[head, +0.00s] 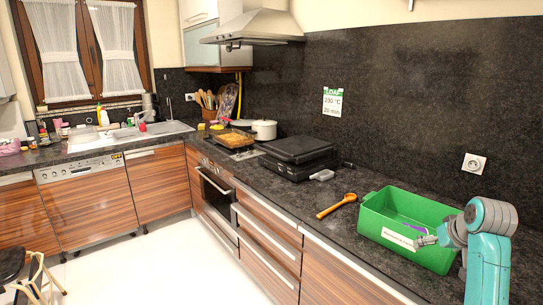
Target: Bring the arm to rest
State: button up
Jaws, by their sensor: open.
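My gripper (427,241) shows at the lower right, small and grey, in front of the green crate's near wall. It is open, and I see nothing held in it. My teal and grey arm is folded at the right edge of the picture, over the counter (325,230). The arm hides the right end of the crate.
The green crate (375,220) bears a white label and holds something purple (418,227). A black grill (298,157) stands farther left. A white pot (264,130) and a baking dish (234,139) sit beyond.

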jog(key=s+a+f+t, duration=0.1)
jog(key=s+a+f, duration=0.4)
jog(key=f, duration=0.4)
jog(key=s+a+f+t, duration=0.1)
jog(key=s+a+f, duration=0.35)
jog(key=f, duration=0.45)
jog(key=s+a+f+t, duration=0.1)
jog(key=s+a+f, duration=0.4)
jog(key=f, duration=0.4)
jog(key=s+a+f+t, duration=0.1)
jog(key=s+a, duration=0.4)
jog(key=s, duration=0.8)
jog(key=s+a+f+t, duration=0.1)
jog(key=s+a, duration=0.3)
jog(key=s, duration=0.9)
jog(key=s+a+r+n+t, duration=0.1)
jog(key=s+a+r+t, duration=0.1)
jog(key=s+r, duration=1.1)
jog(key=s+a, duration=0.1)
jog(key=s, duration=0.2)
jog(key=shift+n+t+y, duration=0.3)
jog(key=shift+y, duration=0.1)
